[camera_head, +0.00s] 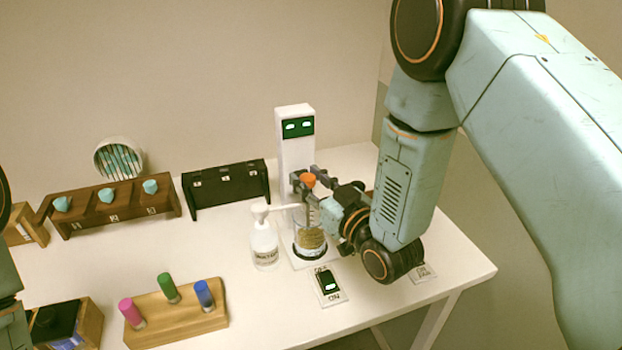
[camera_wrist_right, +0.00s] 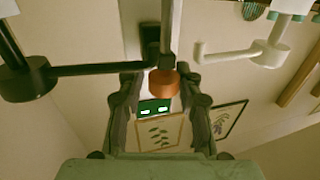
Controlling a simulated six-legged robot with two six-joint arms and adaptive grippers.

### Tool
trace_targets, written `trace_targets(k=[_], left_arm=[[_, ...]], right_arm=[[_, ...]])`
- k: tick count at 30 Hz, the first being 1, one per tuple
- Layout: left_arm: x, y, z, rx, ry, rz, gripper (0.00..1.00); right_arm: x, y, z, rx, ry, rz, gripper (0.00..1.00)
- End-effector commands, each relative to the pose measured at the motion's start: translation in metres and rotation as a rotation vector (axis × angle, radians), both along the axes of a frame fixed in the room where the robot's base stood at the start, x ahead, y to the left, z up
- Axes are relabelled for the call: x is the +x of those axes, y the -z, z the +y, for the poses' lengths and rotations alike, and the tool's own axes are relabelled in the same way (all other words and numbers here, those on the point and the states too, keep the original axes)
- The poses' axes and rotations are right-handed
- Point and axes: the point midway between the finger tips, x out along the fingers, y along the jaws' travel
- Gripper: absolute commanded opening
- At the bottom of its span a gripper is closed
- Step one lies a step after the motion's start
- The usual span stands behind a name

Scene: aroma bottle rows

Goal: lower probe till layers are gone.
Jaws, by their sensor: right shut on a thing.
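My right gripper (camera_head: 306,182) is shut on the orange-topped probe (camera_head: 308,180), which it holds upright over the glass beaker (camera_head: 310,238). The orange top also shows in the right wrist view (camera_wrist_right: 163,83), between the fingers. The beaker stands on the base of a white mixer-like stand (camera_head: 295,150) with a green display. Its contents look tan above and paler below. The probe's lower end is hard to make out, so I cannot tell how deep it reaches. My left gripper is out of view; only part of the left arm shows at the left edge.
A white pump bottle (camera_head: 264,245) stands just left of the beaker. A switch plate (camera_head: 329,285) lies in front. A wooden block with pink, green and blue vials (camera_head: 170,300) is front left. Brown (camera_head: 115,208) and black (camera_head: 226,186) racks stand behind.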

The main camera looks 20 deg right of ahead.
Motion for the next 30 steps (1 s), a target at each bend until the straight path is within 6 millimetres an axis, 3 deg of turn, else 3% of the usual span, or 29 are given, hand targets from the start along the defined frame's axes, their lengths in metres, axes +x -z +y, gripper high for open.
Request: trace_targets(k=[4, 5, 10, 22, 30], left_arm=[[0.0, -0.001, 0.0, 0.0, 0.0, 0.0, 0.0], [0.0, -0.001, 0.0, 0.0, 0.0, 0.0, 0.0], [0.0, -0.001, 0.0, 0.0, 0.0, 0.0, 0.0], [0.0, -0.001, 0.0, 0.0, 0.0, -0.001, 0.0], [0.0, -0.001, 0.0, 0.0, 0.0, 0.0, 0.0]], right_arm=[[-0.002, 0.0, 0.004, 0.0, -0.014, 0.005, 0.0], [-0.002, 0.0, 0.004, 0.0, -0.014, 0.005, 0.37], [-0.002, 0.0, 0.003, 0.0, -0.012, 0.004, 0.52], [-0.008, 0.0, -0.001, 0.002, -0.006, 0.004, 0.52], [-0.055, 0.0, -0.016, 0.005, -0.002, 0.008, 0.52]])
